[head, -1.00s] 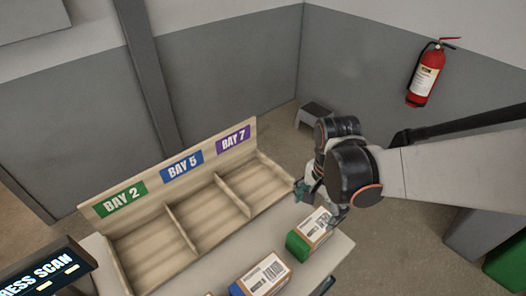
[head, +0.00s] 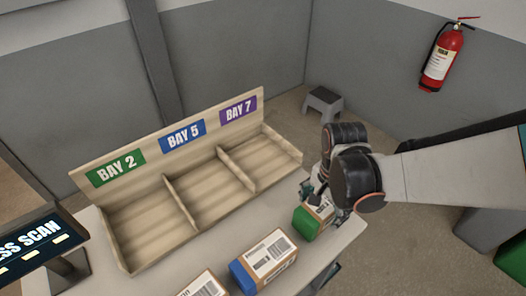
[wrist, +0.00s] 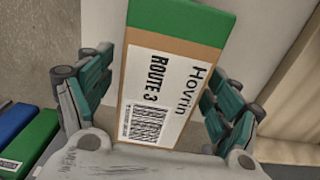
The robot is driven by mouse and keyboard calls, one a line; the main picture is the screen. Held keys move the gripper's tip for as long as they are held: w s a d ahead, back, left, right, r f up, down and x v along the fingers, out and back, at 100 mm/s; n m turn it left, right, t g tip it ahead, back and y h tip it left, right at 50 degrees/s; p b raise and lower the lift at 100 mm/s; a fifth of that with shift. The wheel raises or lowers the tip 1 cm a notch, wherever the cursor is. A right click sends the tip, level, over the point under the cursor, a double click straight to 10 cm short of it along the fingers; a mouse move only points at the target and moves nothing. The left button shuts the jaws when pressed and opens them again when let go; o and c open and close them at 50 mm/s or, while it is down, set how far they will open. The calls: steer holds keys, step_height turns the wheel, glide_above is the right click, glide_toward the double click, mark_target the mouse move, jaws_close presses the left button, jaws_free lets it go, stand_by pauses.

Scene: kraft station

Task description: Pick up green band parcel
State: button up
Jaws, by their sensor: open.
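The green band parcel (head: 307,220) is a brown box with a green end, near the right end of the table. In the wrist view the parcel (wrist: 158,85) shows a white label reading "Hovrin" and "ROUTE 3", with its green end at the top. My gripper (head: 325,198) is over the parcel in the head view and hides part of it. In the wrist view my gripper (wrist: 155,90) is open, with one finger on each side of the parcel. A gap shows at the left finger; whether the right finger touches cannot be told.
A blue band parcel (head: 265,262) and another parcel (head: 203,284) lie on the table nearer the front. A wooden rack (head: 160,205) with empty bays 2, 5 and 7 stands behind. A scan screen (head: 32,250) is at the left.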

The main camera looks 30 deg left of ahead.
steer(key=shift+w, duration=0.1)
steer(key=shift+c, duration=0.5)
steer(key=c, duration=1.3)
